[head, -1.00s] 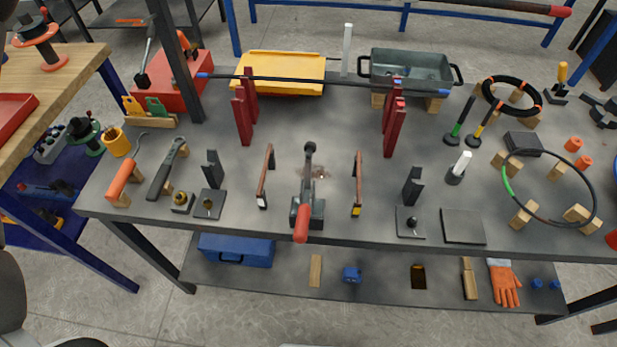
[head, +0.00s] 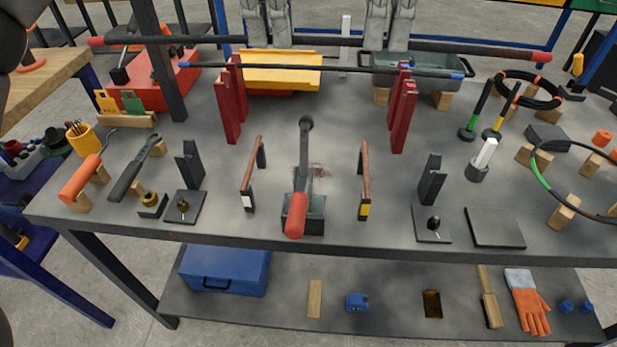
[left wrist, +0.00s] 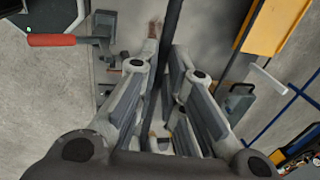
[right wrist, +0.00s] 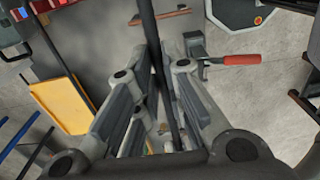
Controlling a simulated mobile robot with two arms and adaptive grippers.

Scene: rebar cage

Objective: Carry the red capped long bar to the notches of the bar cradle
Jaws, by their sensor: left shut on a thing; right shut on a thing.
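The red capped long bar (head: 320,42), dark with a red cap at each end, lies nearly level across the top of the head view. My left gripper (head: 265,38) and right gripper (head: 389,38) are shut on it either side of its middle. The dark bar also runs between the fingers in the left wrist view (left wrist: 170,40) and the right wrist view (right wrist: 150,35). The bar cradle's dark red posts stand as a left pair (head: 228,110) and a right pair (head: 402,120). The red capped bar appears above and beyond them, apart from them.
A thinner blue-capped bar (head: 320,69) lies across the cradle posts. A yellow tray (head: 285,72) and grey bin (head: 440,72) stand behind. A dark upright post (head: 160,60) rises at the left, near the long bar's left part. A clamp with red handle (head: 297,212) stands in front.

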